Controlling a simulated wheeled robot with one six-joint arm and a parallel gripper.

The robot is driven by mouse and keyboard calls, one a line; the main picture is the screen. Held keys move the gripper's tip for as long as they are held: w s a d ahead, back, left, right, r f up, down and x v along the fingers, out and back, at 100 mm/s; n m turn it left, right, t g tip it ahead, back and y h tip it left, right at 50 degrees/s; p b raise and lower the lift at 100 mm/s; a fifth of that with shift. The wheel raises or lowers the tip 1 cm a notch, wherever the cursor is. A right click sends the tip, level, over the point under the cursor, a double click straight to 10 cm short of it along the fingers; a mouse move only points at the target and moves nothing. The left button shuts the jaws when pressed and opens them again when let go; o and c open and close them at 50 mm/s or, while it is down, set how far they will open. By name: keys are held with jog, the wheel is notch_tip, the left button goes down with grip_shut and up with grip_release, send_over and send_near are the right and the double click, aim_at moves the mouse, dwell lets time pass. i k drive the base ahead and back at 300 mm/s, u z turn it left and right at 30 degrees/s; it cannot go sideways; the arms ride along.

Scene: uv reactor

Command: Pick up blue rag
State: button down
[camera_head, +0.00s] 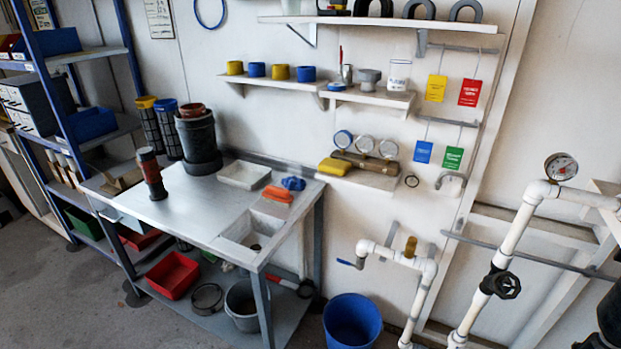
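The blue rag (293,183) is a small crumpled bundle on the metal workbench (185,205), near its back right corner. It lies just behind an orange item (277,194), which looks like a brush or a cloth; I cannot tell whether they touch. A white tray (232,183) stands to the left of the rag. My gripper is not clearly in view. A dark shape is cut off at the lower right edge, and I cannot tell what it is.
A small sink (232,232) is set in the bench's front right part. A shelf (362,178) with a yellow sponge and gauges is on the wall to the right. A blue bucket (351,322) stands on the floor. White pipes (513,232) with a valve rise at the right.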

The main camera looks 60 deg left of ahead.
aim_at(293, 184)
jog(key=u, duration=2.45)
jog(key=i, duration=0.15)
jog(key=u, duration=0.2)
